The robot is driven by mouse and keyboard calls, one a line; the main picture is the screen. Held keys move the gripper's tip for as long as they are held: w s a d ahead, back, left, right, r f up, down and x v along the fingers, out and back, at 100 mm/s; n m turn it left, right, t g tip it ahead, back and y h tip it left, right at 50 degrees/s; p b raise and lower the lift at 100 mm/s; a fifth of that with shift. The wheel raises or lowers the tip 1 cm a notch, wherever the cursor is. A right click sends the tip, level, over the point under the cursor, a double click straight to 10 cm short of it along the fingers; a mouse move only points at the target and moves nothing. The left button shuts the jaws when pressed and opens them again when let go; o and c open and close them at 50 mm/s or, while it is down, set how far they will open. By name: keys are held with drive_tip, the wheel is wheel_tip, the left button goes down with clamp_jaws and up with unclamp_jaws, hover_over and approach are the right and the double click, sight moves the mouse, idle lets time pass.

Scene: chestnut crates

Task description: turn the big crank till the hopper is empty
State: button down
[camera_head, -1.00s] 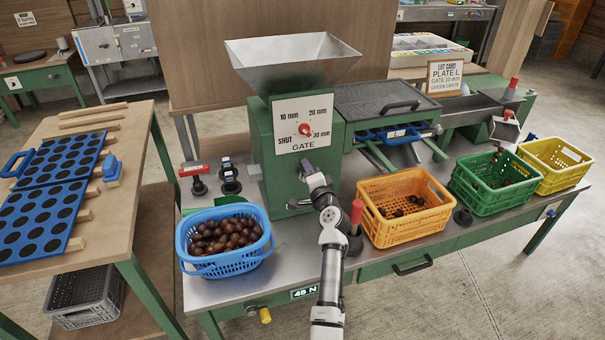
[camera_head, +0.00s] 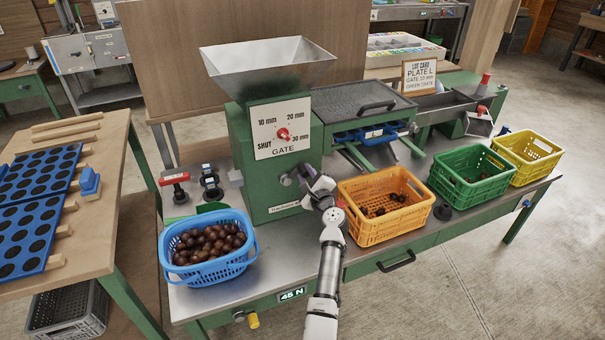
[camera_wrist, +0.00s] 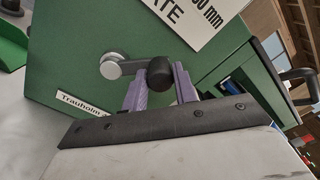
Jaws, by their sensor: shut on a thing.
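In the head view my gripper (camera_head: 312,183) is at the machine's lower right front and covers most of the crank. The metal hopper (camera_head: 268,66) sits on top; its upper inner walls look bare, its bottom is hidden. The gate dial (camera_head: 283,134) has a red knob; its exact setting is unclear.
A blue basket (camera_head: 208,272) of chestnuts stands left of my arm. An orange crate (camera_head: 383,232) with a few chestnuts stands right, close to my wrist. Green (camera_head: 470,195) and yellow (camera_head: 527,172) crates are farther right. A lot card (camera_head: 420,76) stands behind.

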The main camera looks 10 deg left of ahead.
drive_tip(key=shift+w+d+f+m, duration=0.2)
drive_tip(key=shift+d+f+m, duration=0.3)
drive_tip(key=shift+m, duration=0.6)
drive_tip(key=shift+f, duration=0.15)
drive_tip(key=c, duration=1.1)
unclamp_jaws()
drive_tip(key=b+v, duration=0.1)
drive_tip(key=v, duration=1.2)
drive_tip(key=shift+s, duration=0.35)
drive_tip(key=shift+d, duration=0.15)
